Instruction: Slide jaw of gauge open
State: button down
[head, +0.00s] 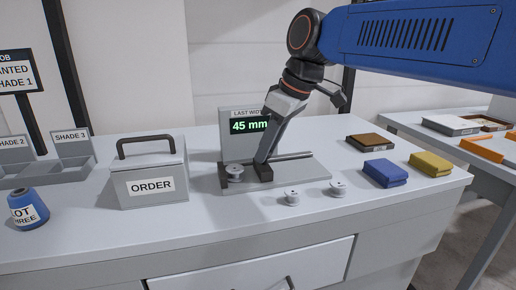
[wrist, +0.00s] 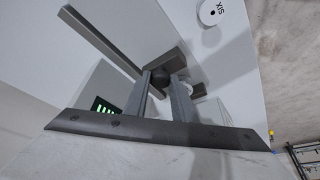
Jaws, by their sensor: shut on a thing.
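The gauge is a grey flat base (head: 300,172) with a rail (head: 293,156) and an upright display reading "LAST WIDTH 45 mm" (head: 249,126). Its dark sliding jaw (head: 264,173) sits toward the left part of the rail; it also shows in the wrist view (wrist: 176,60). My gripper (head: 263,158) reaches down onto this jaw. In the wrist view its two fingers (wrist: 160,82) are shut on the jaw's dark round knob (wrist: 160,77). A grey spool (head: 235,171) stands at the gauge's left end, left of the sliding jaw. The fingers hide part of the jaw.
Two grey spools (head: 291,196) (head: 338,188) stand in front of the gauge. A grey ORDER box (head: 150,190) and a blue spool (head: 27,208) are at left. Blue (head: 385,172) and yellow (head: 430,163) folded cloths and a brown block (head: 370,142) lie at right.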

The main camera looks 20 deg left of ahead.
jog(key=shift+w+d, duration=0.1)
jog(key=c, duration=1.5)
grip_release()
jog(key=shift+w+d, duration=0.1)
jog(key=v, duration=1.7)
jog(key=shift+d+r, duration=0.1)
jog(key=shift+r, duration=0.15)
